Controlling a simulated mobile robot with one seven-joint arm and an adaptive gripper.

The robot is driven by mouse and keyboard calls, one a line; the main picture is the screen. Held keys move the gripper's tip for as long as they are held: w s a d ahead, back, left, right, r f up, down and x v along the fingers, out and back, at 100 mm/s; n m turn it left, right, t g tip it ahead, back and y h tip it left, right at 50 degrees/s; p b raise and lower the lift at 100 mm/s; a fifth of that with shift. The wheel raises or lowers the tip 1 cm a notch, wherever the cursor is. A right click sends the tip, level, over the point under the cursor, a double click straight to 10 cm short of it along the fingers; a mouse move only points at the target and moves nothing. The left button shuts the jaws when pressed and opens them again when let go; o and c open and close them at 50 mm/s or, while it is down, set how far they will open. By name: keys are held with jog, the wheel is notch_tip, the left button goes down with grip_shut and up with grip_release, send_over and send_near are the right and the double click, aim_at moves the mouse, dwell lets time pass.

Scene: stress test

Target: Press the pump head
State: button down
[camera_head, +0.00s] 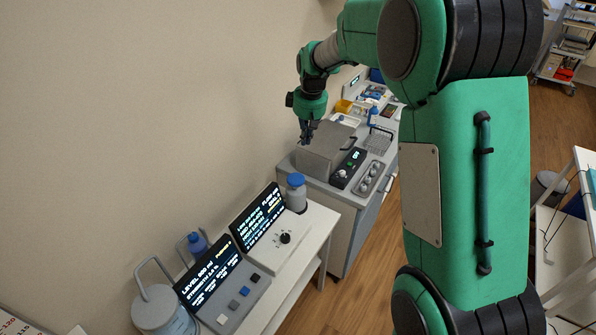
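My gripper (307,138) is at the end of my green arm, pointing down over or close to a grey box-shaped device (325,150) on the far cabinet. Its dark fingers are small, and I cannot tell whether they are open or touch the device. No pump head can be made out with certainty. A bottle with a blue top (296,190) stands upright at the far end of the near white bench. A smaller blue-purple bottle top (197,242) shows behind the near display, its lower part hidden. My gripper is apart from both.
Two tilted display consoles (210,283) sit on the white bench (312,240). A white canister with a looped handle (160,308) stands at the front left. The cabinet (340,215) also bears a small black controller (347,168) and a wire rack (378,141). The wall borders the left.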

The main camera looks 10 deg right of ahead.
jog(key=n+p, duration=0.2)
jog(key=p, duration=0.1)
send_over(298, 177)
jog(key=s, duration=0.2)
notch_tip(298, 177, down, 12)
jog(key=shift+w+d+r+g, duration=0.1)
jog(key=shift+d+r+g, duration=0.05)
jog(key=shift+g, duration=0.25)
jog(key=f, duration=0.9)
jog(key=w+f+p, duration=0.1)
jog(key=f, duration=0.3)
jog(key=shift+w+a+f, duration=0.1)
jog(key=shift+a+f, duration=0.1)
jog(key=shift+f, duration=0.2)
